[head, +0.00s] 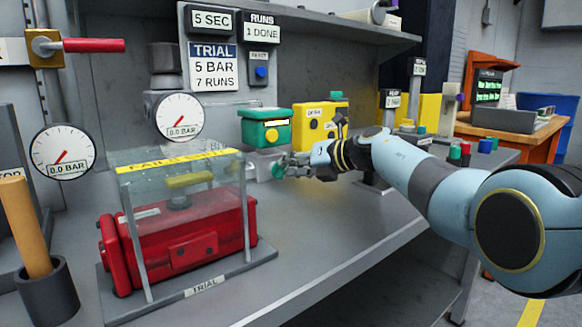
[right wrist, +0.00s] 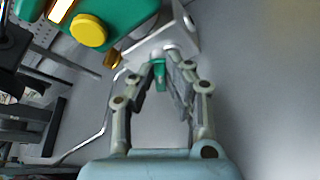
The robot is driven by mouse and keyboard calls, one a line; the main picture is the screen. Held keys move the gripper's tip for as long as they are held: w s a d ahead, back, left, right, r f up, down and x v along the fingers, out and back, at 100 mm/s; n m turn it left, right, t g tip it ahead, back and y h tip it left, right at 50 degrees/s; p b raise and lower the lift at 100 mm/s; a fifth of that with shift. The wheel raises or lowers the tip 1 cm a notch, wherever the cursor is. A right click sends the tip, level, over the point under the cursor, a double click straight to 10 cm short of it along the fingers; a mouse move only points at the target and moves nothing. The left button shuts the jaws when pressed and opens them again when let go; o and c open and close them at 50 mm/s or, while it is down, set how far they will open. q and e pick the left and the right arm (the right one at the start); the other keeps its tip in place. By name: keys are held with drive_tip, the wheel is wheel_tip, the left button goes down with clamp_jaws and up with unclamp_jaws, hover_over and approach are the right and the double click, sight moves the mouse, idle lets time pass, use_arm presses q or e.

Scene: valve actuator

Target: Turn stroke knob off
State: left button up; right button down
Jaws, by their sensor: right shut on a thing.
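A small green knob (head: 278,171) sits on a light grey block (head: 262,165) below the green box, and it also shows in the right wrist view (right wrist: 158,72). My right gripper (head: 292,168) is shut on this green knob, with its fingertips on either side of it in the right wrist view (right wrist: 168,75). The fingers partly hide the knob, so its turn angle is unclear. I cannot read a label naming it as the stroke knob. My left gripper is not in view.
A green box (head: 252,134) with a yellow button and a yellow box (head: 305,130) stand just behind. A clear guard (head: 130,215) over a red actuator (head: 165,245) stands to the left. Two gauges read 0.0 BAR. The bench front (head: 330,230) is clear.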

idle(0.3)
drive_tip(key=c, duration=1.3)
unclamp_jaws()
drive_tip(key=shift+c, duration=0.2)
drive_tip(key=v, duration=1.2)
drive_tip(key=shift+w, duration=0.1)
